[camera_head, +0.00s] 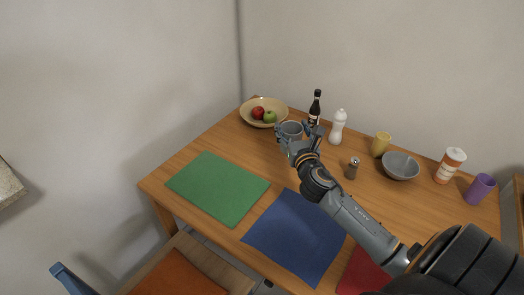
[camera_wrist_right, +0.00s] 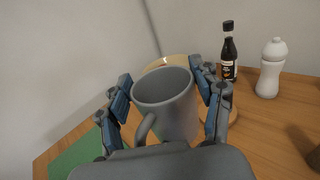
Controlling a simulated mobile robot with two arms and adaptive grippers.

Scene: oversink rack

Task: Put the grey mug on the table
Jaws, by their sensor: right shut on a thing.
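The grey mug (camera_head: 291,129) is between the fingers of my right gripper (camera_head: 297,132), over the back part of the wooden table (camera_head: 195,148). In the right wrist view, the mug (camera_wrist_right: 167,100) is upright with its handle toward the camera. My right gripper (camera_wrist_right: 168,98) is shut on it, one finger on each side. The mug's base is hidden, so I cannot tell whether it touches the table. My left gripper is not in view.
A bowl with fruit (camera_head: 247,108) stands behind the mug, with a dark bottle (camera_head: 315,106) and white bottle (camera_head: 337,128) to the right. A shaker (camera_head: 352,168), yellow cup (camera_head: 380,144) and grey bowl (camera_head: 401,166) stand farther right. Green (camera_head: 217,188) and blue (camera_head: 295,238) mats lie in front.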

